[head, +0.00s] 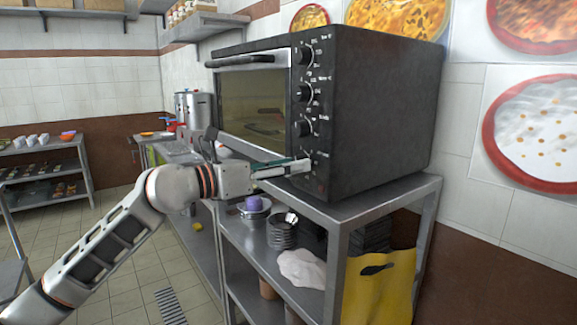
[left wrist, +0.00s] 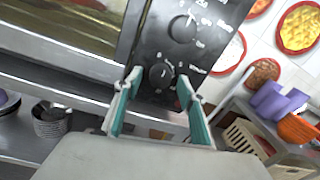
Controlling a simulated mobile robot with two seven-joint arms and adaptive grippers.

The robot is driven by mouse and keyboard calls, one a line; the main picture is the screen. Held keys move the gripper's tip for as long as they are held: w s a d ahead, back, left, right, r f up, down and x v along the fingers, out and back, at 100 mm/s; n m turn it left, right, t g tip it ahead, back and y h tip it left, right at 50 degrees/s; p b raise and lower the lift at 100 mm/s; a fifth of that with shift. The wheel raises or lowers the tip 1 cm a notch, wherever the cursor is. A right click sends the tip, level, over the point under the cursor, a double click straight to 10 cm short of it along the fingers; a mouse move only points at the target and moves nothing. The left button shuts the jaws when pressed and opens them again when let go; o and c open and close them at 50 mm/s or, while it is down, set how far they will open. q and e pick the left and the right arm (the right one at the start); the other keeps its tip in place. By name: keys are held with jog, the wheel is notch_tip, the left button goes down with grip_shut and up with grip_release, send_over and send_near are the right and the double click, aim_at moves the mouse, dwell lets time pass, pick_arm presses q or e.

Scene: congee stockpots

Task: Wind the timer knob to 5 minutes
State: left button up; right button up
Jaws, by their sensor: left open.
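The black toaster oven (head: 380,110) stands on a metal shelf unit, with a column of round knobs beside its glass door. Three knobs show above my left gripper (head: 303,166) in the head view, the lowest of them here (head: 303,129). My left gripper is open at the bottom of the panel, and its fingers hide the bottom knob there. In the left wrist view the bottom knob (left wrist: 162,74) shows between the tips of my left gripper (left wrist: 160,84). I cannot tell whether the fingers touch it. The labels are too small to read. My right gripper is out of view.
The metal shelf unit (head: 338,212) holds stacked dark bowls (head: 282,231), a white cloth (head: 302,268) and a purple item in a pot. A yellow bag (head: 380,290) hangs at its side. Open tiled floor lies to the left.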

pick_arm(q)
jog(key=c, duration=1.1)
jog(key=m, duration=0.7)
jog(key=shift+r+m, duration=0.1)
jog(key=shift+m, duration=0.3)
jog(key=o, duration=1.1)
